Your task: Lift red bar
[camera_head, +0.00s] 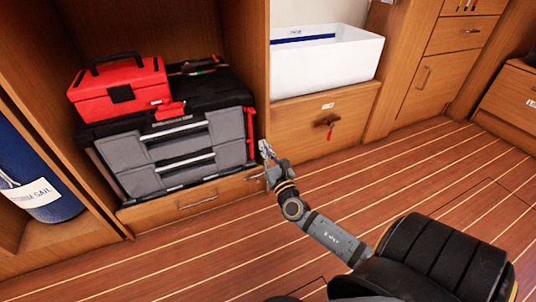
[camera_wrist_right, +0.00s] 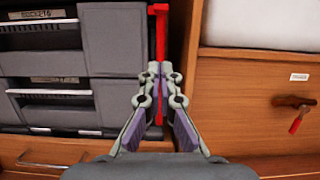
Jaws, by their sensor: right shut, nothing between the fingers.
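The red bar (camera_wrist_right: 161,30) is a thin upright bar with a short hooked top at the right edge of the grey drawer case. In the head view the red bar (camera_head: 250,143) shows as a narrow strip beside the case. My right gripper (camera_head: 265,151) is in front of the case's right side, near the bar. In the right wrist view my right gripper (camera_wrist_right: 160,70) is shut and empty, its fingertips overlapping the middle of the bar. Part of the bar is hidden behind the fingers, and I cannot tell if they touch it. My left gripper is not in view.
The grey drawer case (camera_head: 170,155) sits in a wooden cubby with a red toolbox (camera_head: 120,92) on top. A white bin (camera_head: 325,62) stands to the right, above a drawer with a red-tagged key (camera_head: 329,134). The striped floor is clear in front.

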